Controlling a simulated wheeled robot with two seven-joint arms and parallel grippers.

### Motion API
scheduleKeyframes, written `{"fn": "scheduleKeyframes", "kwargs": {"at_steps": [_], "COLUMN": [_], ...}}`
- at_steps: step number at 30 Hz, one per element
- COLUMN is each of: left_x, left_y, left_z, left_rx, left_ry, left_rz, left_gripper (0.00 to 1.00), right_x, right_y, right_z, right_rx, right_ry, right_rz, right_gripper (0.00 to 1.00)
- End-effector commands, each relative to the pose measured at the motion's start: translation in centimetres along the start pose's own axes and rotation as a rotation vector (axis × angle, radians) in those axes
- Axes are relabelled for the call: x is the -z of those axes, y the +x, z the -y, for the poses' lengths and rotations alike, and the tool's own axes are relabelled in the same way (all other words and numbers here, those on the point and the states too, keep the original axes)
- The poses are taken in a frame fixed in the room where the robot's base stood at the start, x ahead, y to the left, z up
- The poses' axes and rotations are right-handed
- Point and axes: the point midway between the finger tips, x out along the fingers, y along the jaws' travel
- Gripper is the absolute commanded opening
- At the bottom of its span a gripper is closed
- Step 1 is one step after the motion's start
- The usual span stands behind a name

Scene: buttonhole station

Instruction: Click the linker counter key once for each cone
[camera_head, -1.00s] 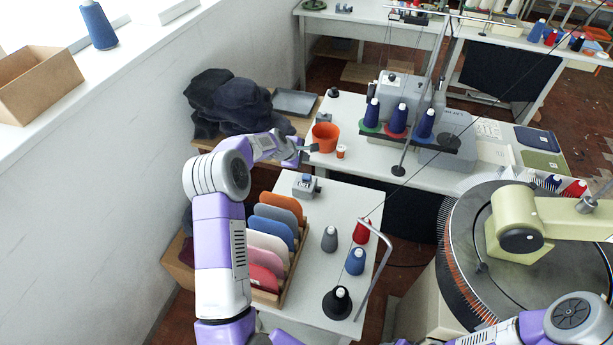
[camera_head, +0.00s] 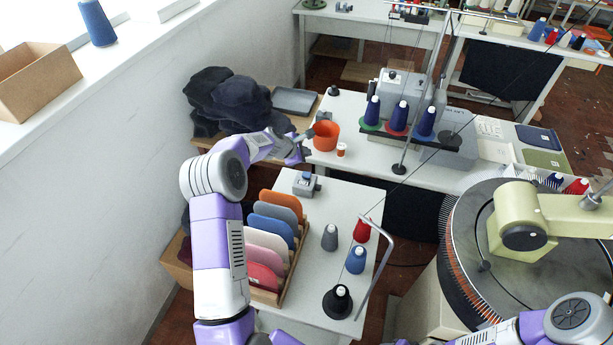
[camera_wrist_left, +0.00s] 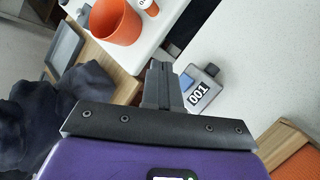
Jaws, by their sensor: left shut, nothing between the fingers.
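A small grey counter with a blue key (camera_head: 306,184) sits at the back of the near white table. In the left wrist view the counter (camera_wrist_left: 204,92) reads 001, and its blue key shows just right of my fingers. My left gripper (camera_head: 304,136) is shut and empty, its fingers (camera_wrist_left: 160,70) held together. It is behind the counter, apart from it, near the orange bowl. On the near table stand a grey cone (camera_head: 330,238), a red cone (camera_head: 362,230), a blue cone (camera_head: 356,261) and a black cone (camera_head: 338,301). My right gripper is out of view.
The orange bowl (camera_head: 326,136) and a small orange-and-white spool (camera_head: 341,150) stand on the far table. Another small grey device (camera_head: 324,116) is behind the bowl. A rack of coloured panels (camera_head: 268,246) lies left of the cones. A bent metal stand (camera_head: 378,262) rises at the table's right edge.

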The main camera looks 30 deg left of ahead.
Motion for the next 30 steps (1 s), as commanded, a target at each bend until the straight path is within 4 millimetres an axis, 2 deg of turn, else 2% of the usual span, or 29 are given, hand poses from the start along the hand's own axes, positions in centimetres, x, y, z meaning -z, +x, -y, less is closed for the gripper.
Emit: {"fn": "scheduleKeyframes", "kwargs": {"at_steps": [1,9,15,30], "left_x": [0.6,2.5,3.6,3.8], "left_y": [0.7,3.5,5.0,5.1], "left_z": [0.6,2.6,3.7,3.8], "left_rx": [0.001,0.001,0.002,0.001], "left_ry": [0.0,0.0,0.0,0.001], "left_rz": [-0.001,0.0,0.0,0.0], "left_gripper": [0.0,0.0,0.0,0.0], "right_x": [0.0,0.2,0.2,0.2], "right_y": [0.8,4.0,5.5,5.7], "right_z": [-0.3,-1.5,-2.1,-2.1], "right_rx": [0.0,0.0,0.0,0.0], "right_ry": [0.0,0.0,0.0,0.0], "right_rz": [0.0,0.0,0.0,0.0], "right_gripper": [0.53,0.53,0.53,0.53]}}
